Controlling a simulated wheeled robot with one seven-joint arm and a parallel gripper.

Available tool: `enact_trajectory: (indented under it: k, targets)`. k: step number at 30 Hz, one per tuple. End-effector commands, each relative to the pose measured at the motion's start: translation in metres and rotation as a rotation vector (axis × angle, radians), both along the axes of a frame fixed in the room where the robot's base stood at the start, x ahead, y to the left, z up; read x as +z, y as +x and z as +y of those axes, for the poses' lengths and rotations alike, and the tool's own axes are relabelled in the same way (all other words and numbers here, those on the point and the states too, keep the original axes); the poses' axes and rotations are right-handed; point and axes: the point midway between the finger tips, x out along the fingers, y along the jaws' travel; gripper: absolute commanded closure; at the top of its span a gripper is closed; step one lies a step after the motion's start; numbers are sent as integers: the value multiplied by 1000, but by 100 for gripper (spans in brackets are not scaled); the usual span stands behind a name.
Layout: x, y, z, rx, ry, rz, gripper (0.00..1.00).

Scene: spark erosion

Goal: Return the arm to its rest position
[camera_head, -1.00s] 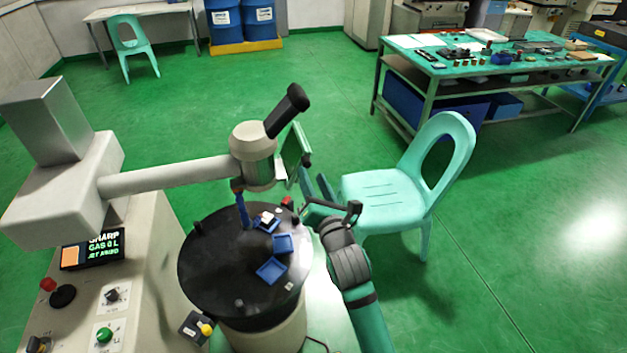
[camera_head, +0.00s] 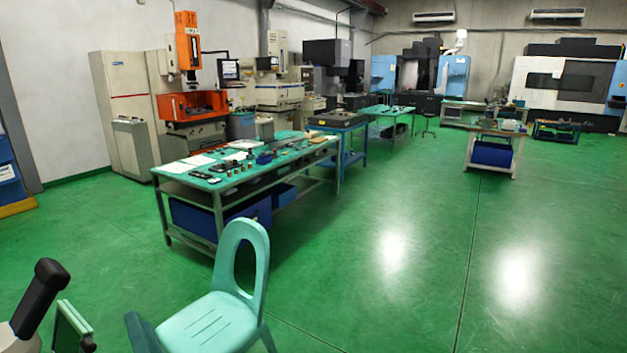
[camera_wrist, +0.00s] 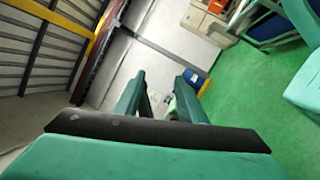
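My gripper (camera_wrist: 164,76) shows in the wrist view with its two green fingers apart. I see no object held between them. Past the fingers are a pale wall, a blue and yellow patch and green floor. The arm's rest position is not marked in any view.
A turquoise chair (camera_head: 212,324) stands close at the lower left. A workbench (camera_head: 205,172) with small parts stands behind the chair. The green floor (camera_head: 400,270) at centre and right is clear.

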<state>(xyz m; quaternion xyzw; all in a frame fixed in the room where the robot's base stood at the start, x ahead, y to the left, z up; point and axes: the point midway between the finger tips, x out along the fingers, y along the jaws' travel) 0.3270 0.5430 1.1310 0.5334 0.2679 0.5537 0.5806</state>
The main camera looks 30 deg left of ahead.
Motion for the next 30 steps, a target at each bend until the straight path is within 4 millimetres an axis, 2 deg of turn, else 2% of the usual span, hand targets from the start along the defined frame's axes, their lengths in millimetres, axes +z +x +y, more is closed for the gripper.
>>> enact_trajectory:
  k: [4,8,12,16,23,30]
  targets:
    - [0,33,-35,-71,142,237,63]
    - [-10,60,-70,-131,265,430,63]
    - [-31,83,-112,-198,397,621,63]
    - [-58,97,-155,-263,519,780,63]
    - [-116,102,-233,-380,727,1023,63]
    - [-178,79,-318,-510,926,1214,63]
